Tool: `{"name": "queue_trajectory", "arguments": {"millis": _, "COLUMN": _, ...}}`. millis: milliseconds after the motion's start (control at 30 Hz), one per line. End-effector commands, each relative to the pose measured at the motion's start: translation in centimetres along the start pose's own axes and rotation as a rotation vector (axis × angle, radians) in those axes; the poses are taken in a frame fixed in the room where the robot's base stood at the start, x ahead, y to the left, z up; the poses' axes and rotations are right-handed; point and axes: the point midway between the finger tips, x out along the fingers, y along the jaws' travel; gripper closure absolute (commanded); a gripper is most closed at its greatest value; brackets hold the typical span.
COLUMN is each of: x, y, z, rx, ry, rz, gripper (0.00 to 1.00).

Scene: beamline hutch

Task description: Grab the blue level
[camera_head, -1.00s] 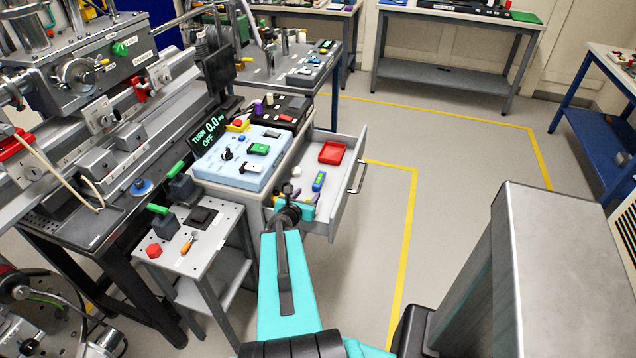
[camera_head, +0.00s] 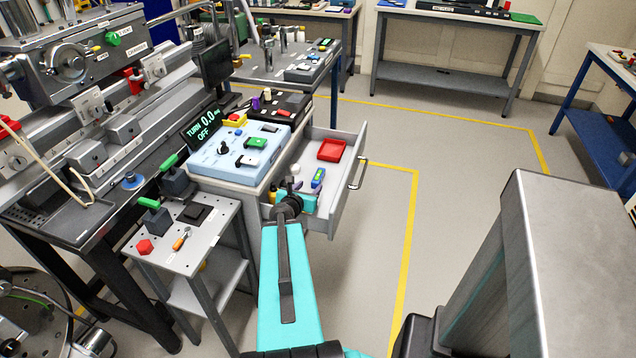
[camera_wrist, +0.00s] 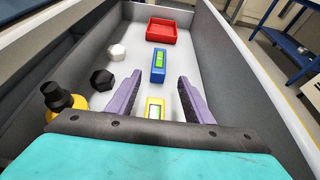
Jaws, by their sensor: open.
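The blue level (camera_wrist: 159,65) has a green vial window and lies on the drawer floor, beyond my fingertips in the wrist view. It also shows in the head view (camera_head: 318,178). My gripper (camera_wrist: 159,80) is open, with its two purple fingers pointing into the drawer toward the level and apart from it. A yellow level (camera_wrist: 155,108) with a pale vial lies nearer, between the fingers in the picture, its near end hidden by my gripper body. In the head view my gripper (camera_head: 304,193) is over the near part of the drawer.
The open drawer (camera_head: 344,191) has raised walls on its sides. A red tray (camera_wrist: 161,31) lies behind the blue level. A white knob (camera_wrist: 117,52), a black knob (camera_wrist: 102,79) and a yellow-and-black item (camera_wrist: 61,98) lie at left. The floor right of the drawer is clear.

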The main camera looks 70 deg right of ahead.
Motion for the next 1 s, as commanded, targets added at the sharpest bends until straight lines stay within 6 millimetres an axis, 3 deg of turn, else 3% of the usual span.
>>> {"name": "queue_trajectory", "arguments": {"millis": 1000, "x": 2.0, "y": 0.1, "z": -0.3, "rx": -0.001, "ry": 0.0, "rz": 0.001, "gripper": 0.53}}
